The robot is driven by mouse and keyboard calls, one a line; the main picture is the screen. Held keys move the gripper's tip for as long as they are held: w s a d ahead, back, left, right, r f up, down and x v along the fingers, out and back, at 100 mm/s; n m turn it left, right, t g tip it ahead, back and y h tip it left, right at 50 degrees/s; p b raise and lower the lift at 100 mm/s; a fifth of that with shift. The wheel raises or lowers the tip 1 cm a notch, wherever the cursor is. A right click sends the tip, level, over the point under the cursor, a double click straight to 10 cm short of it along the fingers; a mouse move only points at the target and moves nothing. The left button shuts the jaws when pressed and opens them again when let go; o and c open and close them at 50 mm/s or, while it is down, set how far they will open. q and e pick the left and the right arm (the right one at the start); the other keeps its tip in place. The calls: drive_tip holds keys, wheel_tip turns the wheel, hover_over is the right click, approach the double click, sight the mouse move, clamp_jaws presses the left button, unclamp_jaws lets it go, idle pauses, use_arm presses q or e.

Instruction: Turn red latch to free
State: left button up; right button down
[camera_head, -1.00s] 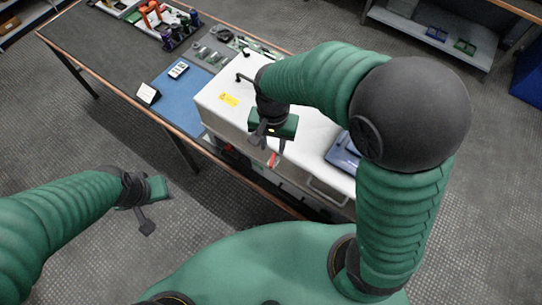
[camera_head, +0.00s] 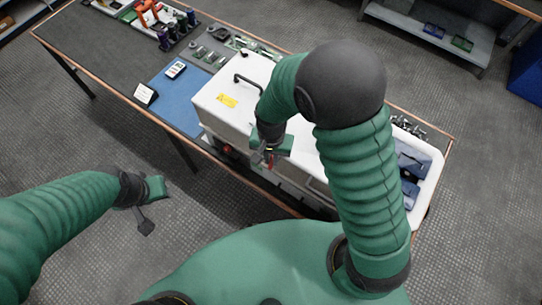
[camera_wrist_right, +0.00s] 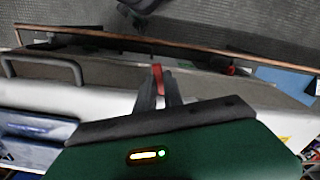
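The red latch (camera_head: 269,159) is on the front of the white-topped cabinet (camera_head: 222,114). In the right wrist view, the red latch (camera_wrist_right: 158,77) shows as a narrow red bar between my dark fingertips. My right gripper (camera_head: 265,160) is at the cabinet front, with its fingers drawn close together on either side of the latch; they look shut on it. The fingers hide much of the latch and its base. My left gripper (camera_head: 145,212) hangs over the floor at the left, away from the cabinet, and its finger gap is not clear.
A black handle (camera_head: 250,82) and a yellow label (camera_head: 227,101) are on the cabinet top. A white tray (camera_head: 432,178) with blue parts stands at the right. A blue mat (camera_head: 175,92) lies at the left. A red part (camera_wrist_right: 231,70) sits farther along the front.

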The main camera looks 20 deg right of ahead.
drive_tip(key=shift+r+n, duration=0.1)
drive_tip(key=shift+n, duration=0.3)
drive_tip(key=n, duration=0.5)
drive_tip(key=shift+w+p, duration=0.1)
drive_tip(key=shift+p, duration=0.25)
drive_tip(key=n+p, duration=0.1)
drive_tip(key=n, duration=0.6)
drive_tip(key=shift+w+r, duration=0.1)
idle(0.4)
drive_tip(key=c, duration=1.5)
unclamp_jaws()
drive_tip(key=shift+o, duration=0.2)
drive_tip(key=shift+s+a, duration=0.1)
drive_tip(key=shift+s, duration=0.1)
